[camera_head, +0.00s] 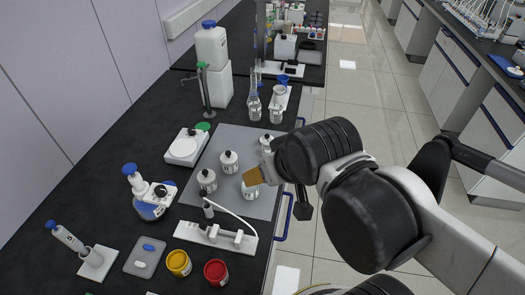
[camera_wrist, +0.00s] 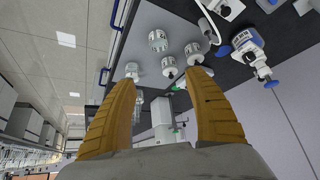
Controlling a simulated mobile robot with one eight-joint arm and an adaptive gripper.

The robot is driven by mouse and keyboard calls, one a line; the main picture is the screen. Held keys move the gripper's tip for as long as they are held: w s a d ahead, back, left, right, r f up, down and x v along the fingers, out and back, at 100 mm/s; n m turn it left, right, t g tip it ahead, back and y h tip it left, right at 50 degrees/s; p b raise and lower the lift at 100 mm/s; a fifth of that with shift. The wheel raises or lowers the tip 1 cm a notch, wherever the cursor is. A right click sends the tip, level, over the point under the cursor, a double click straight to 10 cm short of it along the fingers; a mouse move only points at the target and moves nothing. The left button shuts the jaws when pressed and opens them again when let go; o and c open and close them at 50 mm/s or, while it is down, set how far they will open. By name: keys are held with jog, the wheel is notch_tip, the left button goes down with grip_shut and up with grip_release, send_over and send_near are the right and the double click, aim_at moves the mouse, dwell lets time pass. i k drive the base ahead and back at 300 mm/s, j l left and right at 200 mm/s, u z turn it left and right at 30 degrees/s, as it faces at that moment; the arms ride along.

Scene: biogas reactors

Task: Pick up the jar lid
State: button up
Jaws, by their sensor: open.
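Several small jars stand on a grey mat: a left jar (camera_head: 207,183), a middle jar (camera_head: 229,164), a front jar (camera_head: 249,192) and a back jar (camera_head: 266,142). The left and middle jars carry lids with dark knobs; I cannot tell which lid is the task's. My gripper (camera_head: 254,176) is above the front jar and hides its top. In the wrist view my gripper (camera_wrist: 162,77) is open and empty, its two orange fingers wide apart. Jars show beyond the fingertips, such as a clear-looking one (camera_wrist: 158,42) and a knobbed one (camera_wrist: 193,53).
A white cabled device (camera_head: 215,236), a yellow pot (camera_head: 179,263) and a red pot (camera_head: 216,271) stand in front. Tall glass flasks (camera_head: 254,105) stand behind. A blue rail runs along the bench edge.

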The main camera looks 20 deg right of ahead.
aim_at(267, 136)
jog(key=i+l+u, duration=0.15)
jog(key=l, duration=0.25)
jog(key=i+l+u, duration=0.1)
jog(key=l, duration=0.25)
jog(key=i+l+u, duration=0.15)
jog(key=l, duration=0.3)
jog(key=i+l+u, duration=0.15)
jog(key=l, duration=0.25)
